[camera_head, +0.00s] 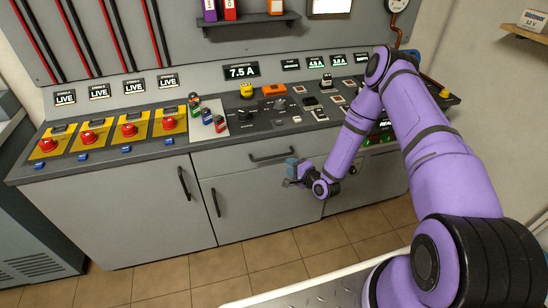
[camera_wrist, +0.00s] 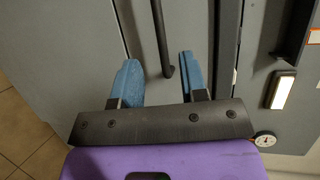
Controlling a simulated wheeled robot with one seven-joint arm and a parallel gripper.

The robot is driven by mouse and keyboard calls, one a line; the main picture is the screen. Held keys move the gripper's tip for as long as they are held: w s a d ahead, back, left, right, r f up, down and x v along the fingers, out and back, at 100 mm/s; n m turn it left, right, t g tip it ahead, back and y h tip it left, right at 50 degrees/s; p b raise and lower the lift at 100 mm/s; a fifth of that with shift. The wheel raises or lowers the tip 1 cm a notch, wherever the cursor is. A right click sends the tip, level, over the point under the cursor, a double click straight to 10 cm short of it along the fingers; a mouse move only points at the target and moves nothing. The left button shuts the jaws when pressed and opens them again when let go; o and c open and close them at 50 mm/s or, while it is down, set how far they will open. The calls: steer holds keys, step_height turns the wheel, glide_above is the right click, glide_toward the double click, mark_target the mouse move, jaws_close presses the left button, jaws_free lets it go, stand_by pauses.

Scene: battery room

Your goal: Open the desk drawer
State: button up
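The desk drawer (camera_head: 235,163) is a grey front under the countertop and looks flush with the desk. Its dark bar handle (camera_head: 272,155) lies across the drawer. My gripper (camera_head: 291,168) is near the handle's right end in the head view. In the wrist view my gripper (camera_wrist: 160,78) is open, with two blue fingers apart. There the handle (camera_wrist: 160,35) runs down from the top edge and its end appears between the fingertips. Nothing is gripped. I cannot tell the depth between the fingers and the handle.
Cabinet doors with dark upright handles (camera_head: 184,184) (camera_head: 215,202) are below and left of the drawer. The countertop above carries red buttons (camera_head: 129,130), switches and a yellow-topped knob (camera_head: 246,90). The tiled floor (camera_head: 190,285) in front is clear.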

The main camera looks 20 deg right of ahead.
mark_target(274, 157)
steer(key=x, duration=1)
steer(key=shift+w+a+f, duration=0.15)
steer(key=shift+w+a, duration=0.05)
steer(key=shift+w, duration=0.15)
jaws_close()
